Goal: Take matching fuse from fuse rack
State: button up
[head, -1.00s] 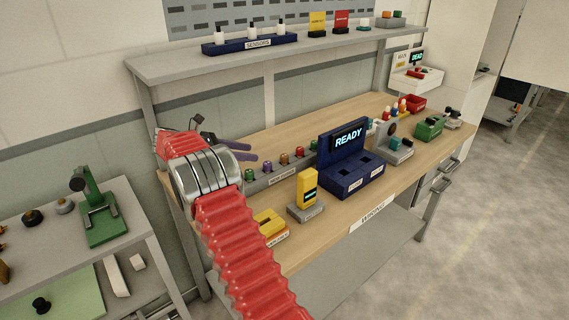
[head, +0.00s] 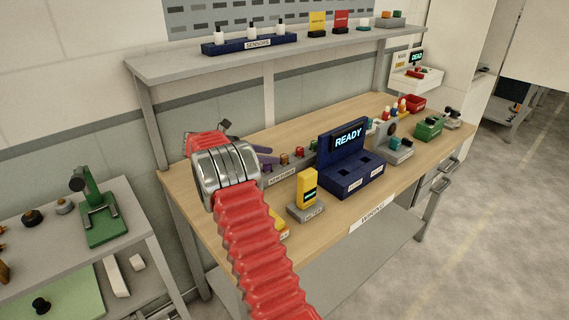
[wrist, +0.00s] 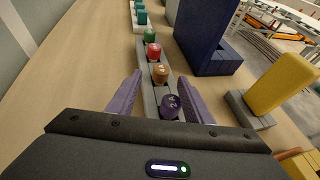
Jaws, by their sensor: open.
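The grey fuse rack (head: 284,178) runs along the bench behind the blue device. In the wrist view, the rack (wrist: 148,98) holds a purple fuse (wrist: 170,106), an orange fuse (wrist: 160,73), a red fuse (wrist: 153,51) and a green fuse (wrist: 149,35) in a row. My gripper (wrist: 160,76) is open and empty, its purple fingers on either side of the rack's near part. The purple fuse lies between them, nearer the right finger; contact cannot be told. In the head view, my wrist hides the rack's left end and much of the gripper.
The blue device (head: 342,172) with a READY screen stands right of the rack. The yellow upright device (head: 307,188) on a grey base stands in front. Teal pieces (wrist: 140,15) stand beyond the green fuse. A shelf (head: 300,50) hangs above; bare bench lies left of the rack.

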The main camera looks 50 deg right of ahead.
jog(key=shift+x, duration=2.6)
jog(key=shift+s, duration=0.1)
jog(key=c, duration=1.2)
jog(key=shift+o, duration=0.2)
jog(key=shift+r, duration=0.1)
notch_tip(320, 180, up, 12)
jog(key=w+a, duration=0.3)
jog(key=a, duration=0.5)
jog(key=w+a, duration=0.3)
jog(key=a, duration=0.6)
jog(key=shift+w, duration=0.3)
